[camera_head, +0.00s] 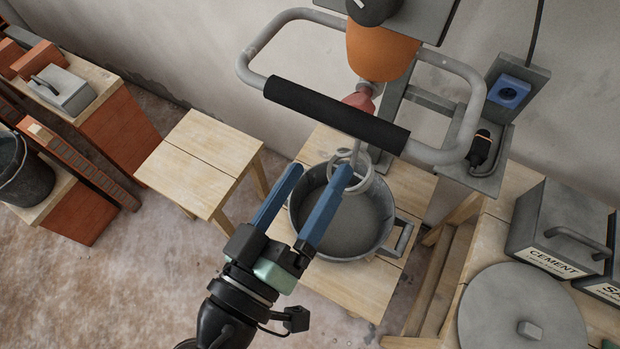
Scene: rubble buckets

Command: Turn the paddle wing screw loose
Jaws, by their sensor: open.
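A mixer with an orange housing (382,52) hangs over a grey bucket (382,243) on a wooden stool. Its grey paddle (352,183) reaches down into the bucket. A small red part (359,98) sits at the top of the paddle shaft, just under the housing; it looks like the wing screw, but the black handle grip hides part of it. My gripper (322,170) is open and empty, with its two blue fingers over the bucket's left side. In the picture the fingertips are below the red part, and the right fingertip overlaps the paddle. I cannot tell whether they touch.
The mixer's tubular handle with a black grip (335,113) crosses above my fingertips. An empty wooden stool (203,160) stands left. A cement box (560,232) and a round grey lid (522,312) are at right. Bricks and a dark bucket (25,172) are at far left.

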